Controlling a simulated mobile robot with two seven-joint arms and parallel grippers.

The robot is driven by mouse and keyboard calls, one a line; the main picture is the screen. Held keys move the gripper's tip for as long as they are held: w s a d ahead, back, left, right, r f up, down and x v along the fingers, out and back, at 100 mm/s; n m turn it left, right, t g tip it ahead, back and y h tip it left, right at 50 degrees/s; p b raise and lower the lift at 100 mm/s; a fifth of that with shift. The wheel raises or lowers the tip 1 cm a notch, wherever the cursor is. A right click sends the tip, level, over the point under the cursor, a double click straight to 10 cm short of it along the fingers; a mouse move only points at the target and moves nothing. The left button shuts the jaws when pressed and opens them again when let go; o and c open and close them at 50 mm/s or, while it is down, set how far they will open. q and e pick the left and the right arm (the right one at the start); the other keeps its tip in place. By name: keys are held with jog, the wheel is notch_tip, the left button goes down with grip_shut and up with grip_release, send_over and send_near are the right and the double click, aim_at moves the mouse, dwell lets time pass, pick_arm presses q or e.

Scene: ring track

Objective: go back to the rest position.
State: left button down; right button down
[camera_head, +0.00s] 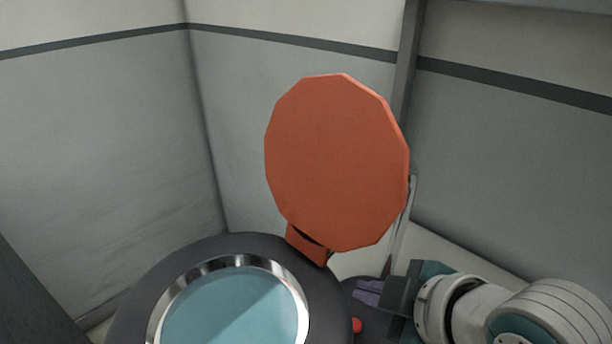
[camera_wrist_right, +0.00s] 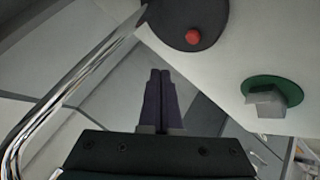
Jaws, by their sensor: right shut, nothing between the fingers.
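My right gripper (camera_head: 366,292) comes in from the lower right in the head view, with its purple fingers beside the dark round rim. In the right wrist view its two fingers (camera_wrist_right: 160,78) lie together, shut, with nothing between them. An orange many-sided lid (camera_head: 336,160) stands raised on an orange hinge (camera_head: 309,247) at the back of a dark round body (camera_head: 235,244). The body holds a shiny metal ring (camera_head: 168,310) around a teal surface (camera_head: 235,315). My left gripper is not in view.
A red knob (camera_head: 357,325) sits near my right gripper; a red knob on a dark disc (camera_wrist_right: 192,37) shows in the right wrist view. There too are a chrome rail (camera_wrist_right: 50,100) and a green disc (camera_wrist_right: 290,90) with a grey block. Grey walls (camera_head: 100,150) close the back.

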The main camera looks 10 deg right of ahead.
jog(key=s+d+r+m+g+h+p, duration=0.1)
jog(key=s+d+r+m+g+p, duration=0.15)
jog(key=s+r+m, duration=0.5)
jog(key=s+d+r+m+g+h+p, duration=0.2)
jog(key=s+d+r+m+p, duration=0.15)
jog(key=s, duration=0.75)
notch_tip(320, 180, up, 38)
jog(key=p, duration=3.6)
jog(key=shift+s+r+p, duration=0.2)
jog(key=shift+s+p, duration=0.2)
jog(key=shift+s, duration=0.05)
jog(key=shift+d+g, duration=0.1)
jog(key=shift+g, duration=0.15)
